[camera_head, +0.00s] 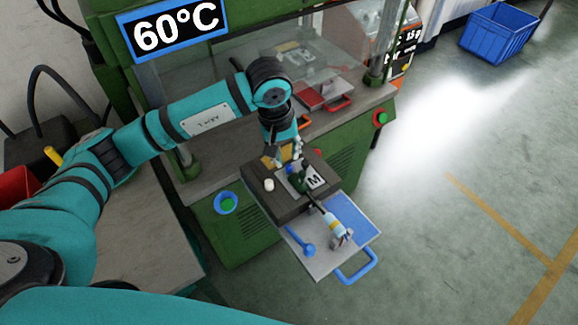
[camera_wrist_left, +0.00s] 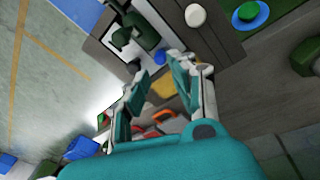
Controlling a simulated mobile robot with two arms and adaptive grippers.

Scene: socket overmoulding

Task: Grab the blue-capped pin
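A small blue piece (camera_wrist_left: 160,56), probably the blue cap of the pin, shows in the left wrist view just beyond and between my fingertips. Its stem is not visible, and I cannot tell whether the fingers touch it. My left gripper (camera_head: 283,158) is over the far side of the dark block (camera_head: 284,206). In the left wrist view the two fingers of the gripper (camera_wrist_left: 158,68) stand apart with nothing clearly held. My right gripper is out of view.
A white knob (camera_head: 268,185), a green clamp-like part (camera_head: 297,181) and an M-marked plate (camera_head: 315,177) are on the block. A green machine (camera_head: 243,229) surrounds the workspace.

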